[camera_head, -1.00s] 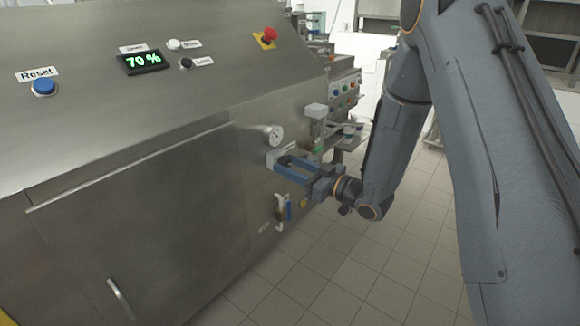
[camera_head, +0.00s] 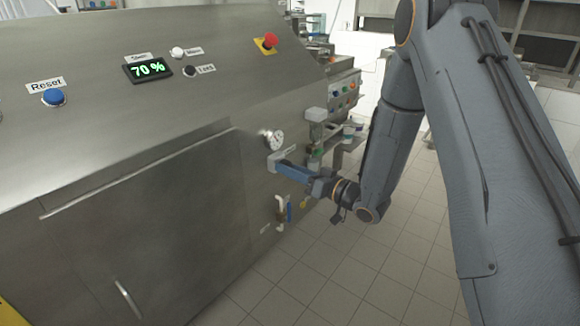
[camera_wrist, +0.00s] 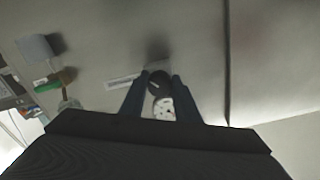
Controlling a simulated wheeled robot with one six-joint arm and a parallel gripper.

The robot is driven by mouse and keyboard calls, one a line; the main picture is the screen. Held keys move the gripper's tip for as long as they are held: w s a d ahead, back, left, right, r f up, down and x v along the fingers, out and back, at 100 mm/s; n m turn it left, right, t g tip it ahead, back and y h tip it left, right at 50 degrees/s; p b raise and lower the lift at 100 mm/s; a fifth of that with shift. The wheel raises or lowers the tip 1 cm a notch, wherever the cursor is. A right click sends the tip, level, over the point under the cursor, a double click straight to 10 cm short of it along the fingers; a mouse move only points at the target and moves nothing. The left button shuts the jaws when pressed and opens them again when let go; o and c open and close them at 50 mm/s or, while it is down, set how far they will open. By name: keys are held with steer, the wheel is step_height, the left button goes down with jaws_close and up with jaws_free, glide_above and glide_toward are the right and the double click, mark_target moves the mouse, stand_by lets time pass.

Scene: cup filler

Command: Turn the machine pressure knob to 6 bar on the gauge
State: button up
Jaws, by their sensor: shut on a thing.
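The pressure gauge (camera_head: 273,139) is a round white dial on the steel machine front, just above the blue fingers of my gripper (camera_head: 281,167). Its reading is too small to make out. In the wrist view the dark round pressure knob (camera_wrist: 159,83) sits between the fingertips of my gripper (camera_wrist: 157,79), which is shut on it. Part of the white gauge (camera_wrist: 165,109) shows between the fingers there. In the head view the fingers hide the knob.
A blue-handled valve (camera_head: 289,209) is below my gripper. A grey block fitting (camera_head: 316,114) juts out to the right of the gauge. The red emergency button (camera_head: 269,41) is higher up. The tiled floor (camera_head: 335,265) at front right is clear.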

steer(key=m+p, duration=0.2)
steer(key=m, duration=0.4)
steer(key=m+p, duration=0.3)
steer(key=m, duration=0.3)
steer(key=shift+s+a+r+m, duration=0.1)
steer(key=shift+s+r+m, duration=0.05)
steer(key=shift+m, duration=0.15)
stand_by(0.4)
steer(key=o, duration=1)
steer(key=shift+o, duration=0.2)
steer(key=b+v, duration=0.1)
steer(key=v, duration=0.6)
steer(key=shift+s+d, duration=0.25)
steer(key=shift+d, duration=0.1)
